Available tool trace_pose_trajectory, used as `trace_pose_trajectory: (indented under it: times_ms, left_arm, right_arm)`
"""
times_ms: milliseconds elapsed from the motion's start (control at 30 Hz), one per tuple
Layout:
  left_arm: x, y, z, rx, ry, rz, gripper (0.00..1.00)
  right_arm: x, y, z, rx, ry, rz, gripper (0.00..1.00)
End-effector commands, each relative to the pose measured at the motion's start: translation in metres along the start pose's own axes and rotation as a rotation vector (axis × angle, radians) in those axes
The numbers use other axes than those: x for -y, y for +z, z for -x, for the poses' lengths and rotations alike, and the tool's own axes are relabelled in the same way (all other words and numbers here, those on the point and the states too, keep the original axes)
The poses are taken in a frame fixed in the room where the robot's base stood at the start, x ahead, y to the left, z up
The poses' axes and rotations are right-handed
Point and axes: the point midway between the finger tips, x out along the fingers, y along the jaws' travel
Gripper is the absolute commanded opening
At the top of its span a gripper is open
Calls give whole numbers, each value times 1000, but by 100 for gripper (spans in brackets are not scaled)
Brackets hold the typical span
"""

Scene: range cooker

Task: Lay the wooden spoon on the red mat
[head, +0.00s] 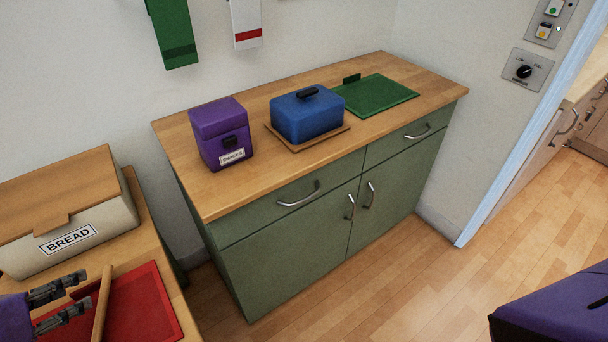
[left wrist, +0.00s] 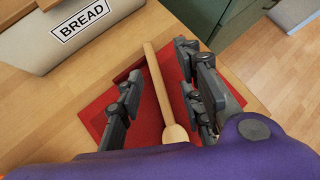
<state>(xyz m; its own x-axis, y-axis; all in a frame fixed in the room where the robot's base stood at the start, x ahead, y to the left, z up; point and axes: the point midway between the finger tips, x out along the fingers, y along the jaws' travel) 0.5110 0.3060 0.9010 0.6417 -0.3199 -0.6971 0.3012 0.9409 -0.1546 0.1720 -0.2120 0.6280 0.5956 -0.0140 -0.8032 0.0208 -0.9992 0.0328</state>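The wooden spoon (head: 103,302) lies over the red mat (head: 155,308) at the lower left of the head view. In the left wrist view the spoon (left wrist: 155,85) has its bowl nearest me, and its handle end reaches past the far edge of the red mat (left wrist: 97,112). The spoon appears to rest on the mat. My left gripper (head: 86,288) is open above the mat. In the left wrist view the gripper (left wrist: 158,62) has its fingers on either side of the spoon, with visible gaps. My right gripper is not in view.
A bread bin (head: 80,222) stands just behind the mat on the same wooden counter. A green cabinet (head: 285,262) to the right bears a purple canister (head: 225,145), a blue butter dish (head: 306,117) and a green board (head: 385,97). Floor (head: 400,290) lies open before it.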

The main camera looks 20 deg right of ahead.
Motion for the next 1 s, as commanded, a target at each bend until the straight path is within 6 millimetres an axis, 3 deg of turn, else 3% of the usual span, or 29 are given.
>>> trace_pose_trajectory:
  times_ms: [167, 500, 700, 1000]
  left_arm:
    - [0, 2, 12, 1, 2, -1, 34]
    - [0, 2, 83, -1, 2, 0, 34]
    - [0, 2, 113, -1, 1, 0, 34]
    - [1, 2, 123, 0, 0, 0, 34]
  right_arm:
    - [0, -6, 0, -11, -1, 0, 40]
    - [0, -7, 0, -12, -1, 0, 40]
    - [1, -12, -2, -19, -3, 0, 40]
    - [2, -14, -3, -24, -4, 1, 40]
